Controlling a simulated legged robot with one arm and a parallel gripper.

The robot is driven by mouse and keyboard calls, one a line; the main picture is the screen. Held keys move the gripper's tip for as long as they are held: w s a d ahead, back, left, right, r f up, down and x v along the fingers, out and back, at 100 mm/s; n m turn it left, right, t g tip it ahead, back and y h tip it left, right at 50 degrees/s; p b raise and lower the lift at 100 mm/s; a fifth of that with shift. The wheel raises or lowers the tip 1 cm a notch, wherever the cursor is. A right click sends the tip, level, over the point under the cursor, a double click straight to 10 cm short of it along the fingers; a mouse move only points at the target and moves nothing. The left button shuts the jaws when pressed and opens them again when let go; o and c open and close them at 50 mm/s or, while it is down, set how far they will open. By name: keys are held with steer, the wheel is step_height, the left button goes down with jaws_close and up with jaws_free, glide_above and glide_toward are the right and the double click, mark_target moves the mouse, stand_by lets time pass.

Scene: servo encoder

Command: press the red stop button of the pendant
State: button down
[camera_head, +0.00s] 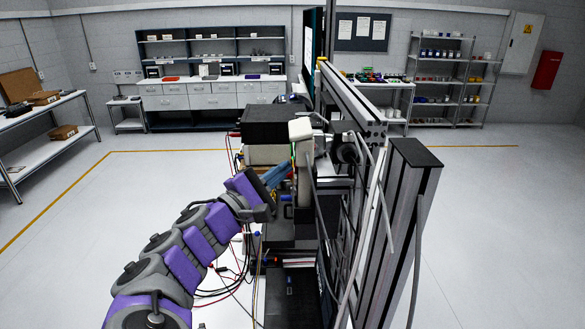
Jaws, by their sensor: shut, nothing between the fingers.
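My purple and grey arm reaches up from the lower left. My gripper (281,174) is shut and empty, with its fingertips close to the left side of an upright beige unit (303,130) at the centre. I cannot tell whether the fingertips touch it. This beige unit may be the pendant, but I see it nearly edge-on and cannot be sure. The red stop button cannot be made out. The face that could carry it is turned away or hidden.
A metal profile frame (403,205) with hanging cables stands just right of centre. Black equipment boxes (270,122) sit behind my gripper, and loose wires (222,285) hang below. A workbench (210,97) and a shelf rack (441,75) stand far back. The floor at left is clear.

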steer(key=shift+a, duration=0.15)
steer(key=a+p, duration=0.3)
steer(key=a, duration=0.3)
steer(key=shift+w, duration=0.15)
stand_by(0.4)
